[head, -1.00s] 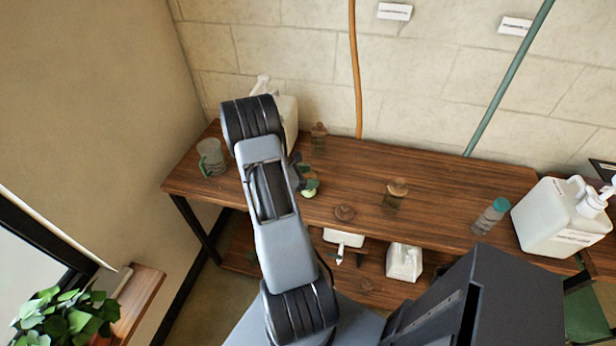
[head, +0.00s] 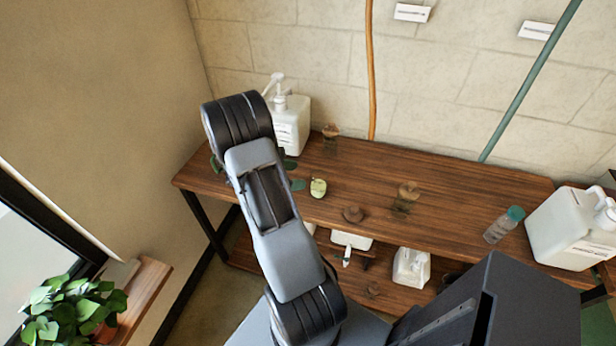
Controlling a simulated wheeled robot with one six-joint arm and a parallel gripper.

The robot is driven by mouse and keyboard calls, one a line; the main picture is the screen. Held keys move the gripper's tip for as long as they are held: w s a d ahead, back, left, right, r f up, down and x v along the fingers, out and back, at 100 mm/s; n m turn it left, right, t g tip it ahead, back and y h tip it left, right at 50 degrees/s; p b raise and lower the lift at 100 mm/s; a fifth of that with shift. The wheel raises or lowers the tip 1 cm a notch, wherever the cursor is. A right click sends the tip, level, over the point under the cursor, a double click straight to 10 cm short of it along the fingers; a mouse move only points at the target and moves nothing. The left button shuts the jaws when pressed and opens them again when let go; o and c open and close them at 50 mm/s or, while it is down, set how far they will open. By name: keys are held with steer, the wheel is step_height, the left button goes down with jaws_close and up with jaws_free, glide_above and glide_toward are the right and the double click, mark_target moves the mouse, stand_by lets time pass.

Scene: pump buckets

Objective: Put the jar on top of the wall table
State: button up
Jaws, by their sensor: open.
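The wall table (head: 455,190) is a long brown wooden table against the tiled wall, with a lower shelf. A clear glass jar with a brown stopper (head: 405,198) stands on its top, right of the middle. A similar stoppered jar (head: 330,134) stands near the wall. I cannot tell which jar is meant. My gripper (head: 294,174) shows only as dark green fingertips, open, above the left part of the tabletop; my arm hides the rest. A small light green object (head: 318,187) sits just right of the fingertips, apart from them.
A teal-capped bottle (head: 503,226) and a round brown piece (head: 352,214) are near the front edge. White items (head: 411,267) lie on the lower shelf. A plant (head: 70,312) is lower left.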

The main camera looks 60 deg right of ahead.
steer(key=a+r+m+t+y, duration=0.3)
steer(key=a+r+t, duration=0.1)
steer(key=a, duration=0.6)
steer(key=s+a+r+m+t+y, duration=0.1)
steer(key=a+r+m+t+y, duration=0.3)
steer(key=a+r, duration=0.3)
steer(key=s+a+r+m+t+y, duration=0.1)
steer(key=a+r+m+t+y, duration=0.2)
steer(key=a, duration=1.2)
step_height(320, 180, up, 2)
steer(key=shift+r+m+t+y, duration=0.2)
steer(key=shift+m+t+y, duration=0.2)
steer(key=shift+t, duration=0.2)
steer(key=shift+s, duration=0.1)
